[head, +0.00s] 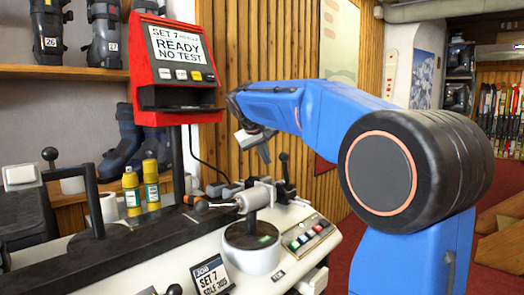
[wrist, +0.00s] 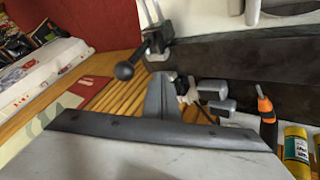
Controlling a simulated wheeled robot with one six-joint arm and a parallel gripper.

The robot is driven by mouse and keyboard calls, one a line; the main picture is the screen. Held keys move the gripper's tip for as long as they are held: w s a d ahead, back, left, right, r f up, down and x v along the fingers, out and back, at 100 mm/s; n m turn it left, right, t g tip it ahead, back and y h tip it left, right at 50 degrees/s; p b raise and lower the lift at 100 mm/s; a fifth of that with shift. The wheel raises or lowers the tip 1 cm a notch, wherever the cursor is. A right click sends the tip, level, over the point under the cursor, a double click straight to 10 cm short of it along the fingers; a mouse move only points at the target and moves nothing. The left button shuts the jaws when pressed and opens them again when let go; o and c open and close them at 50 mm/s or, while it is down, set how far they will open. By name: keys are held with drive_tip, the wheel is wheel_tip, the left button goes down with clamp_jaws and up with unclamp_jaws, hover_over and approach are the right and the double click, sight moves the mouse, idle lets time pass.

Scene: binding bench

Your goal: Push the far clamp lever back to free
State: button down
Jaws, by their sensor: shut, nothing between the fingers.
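A black clamp lever with a round knob (head: 284,158) stands roughly upright at the far right end of the bench's clamp row in the head view. In the wrist view a black ball-knobbed lever (wrist: 126,69) shows just beyond the fingers and leans left from its clamp base; it appears to be the same lever. My gripper (head: 264,150) points downward, a little left of the lever knob in the head view, and is shut and empty. Its grey finger (wrist: 163,95) shows in the wrist view close to the knob. I cannot tell whether they touch.
A red display unit (head: 180,60) reading "READY NO TEST" stands behind the bench. A silver cylinder (head: 254,197) and a white round pedestal (head: 252,250) stand in front of the lever.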

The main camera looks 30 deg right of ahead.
drive_tip(key=shift+d+r, duration=0.2)
drive_tip(key=shift+d, duration=0.65)
drive_tip(key=shift+d+r, duration=0.2)
drive_tip(key=shift+d, duration=0.65)
drive_tip(key=shift+d, duration=0.15)
